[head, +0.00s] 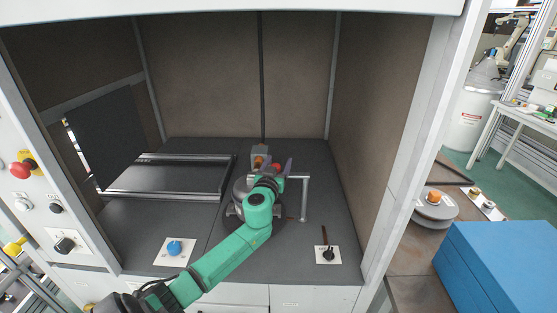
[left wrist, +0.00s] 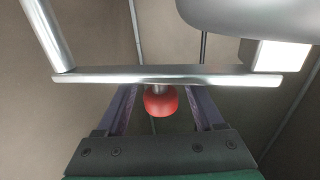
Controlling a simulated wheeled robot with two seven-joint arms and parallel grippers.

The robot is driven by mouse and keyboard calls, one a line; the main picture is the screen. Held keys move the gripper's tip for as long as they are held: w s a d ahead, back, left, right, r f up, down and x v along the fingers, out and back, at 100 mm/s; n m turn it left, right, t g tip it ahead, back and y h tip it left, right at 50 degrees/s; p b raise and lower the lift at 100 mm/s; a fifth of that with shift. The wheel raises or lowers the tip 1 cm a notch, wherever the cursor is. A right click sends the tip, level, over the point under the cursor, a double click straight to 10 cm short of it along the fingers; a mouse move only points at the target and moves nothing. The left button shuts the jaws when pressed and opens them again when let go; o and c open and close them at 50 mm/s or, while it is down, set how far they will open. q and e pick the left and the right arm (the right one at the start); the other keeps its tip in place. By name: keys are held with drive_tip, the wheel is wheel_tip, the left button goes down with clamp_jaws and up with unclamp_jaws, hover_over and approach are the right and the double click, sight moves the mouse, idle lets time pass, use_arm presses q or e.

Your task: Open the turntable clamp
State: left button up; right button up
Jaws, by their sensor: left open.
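The turntable (head: 235,213) is a dark round base on the grey work surface, mostly hidden behind my left arm. The clamp shows in the left wrist view as a flat silver bar (left wrist: 110,76) with a red ball knob (left wrist: 160,102) below it. The red knob also shows in the head view (head: 277,167). My left gripper (head: 273,169) is at the clamp, with its purple fingers open. In the left wrist view the knob lies between the two fingers (left wrist: 161,97), with gaps on both sides. My right gripper is in neither view.
A silver post (head: 304,198) stands right of the turntable. A blue button (head: 174,247) and a black lever (head: 327,252) sit at the front. A framed dark panel (head: 165,180) lies at left. Booth walls enclose the sides and back. A blue box (head: 500,265) is outside right.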

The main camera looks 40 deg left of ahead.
use_arm(q)
drive_tip(key=shift+w+a, duration=0.1)
drive_tip(key=shift+a, duration=0.05)
clamp_jaws()
idle(1.4)
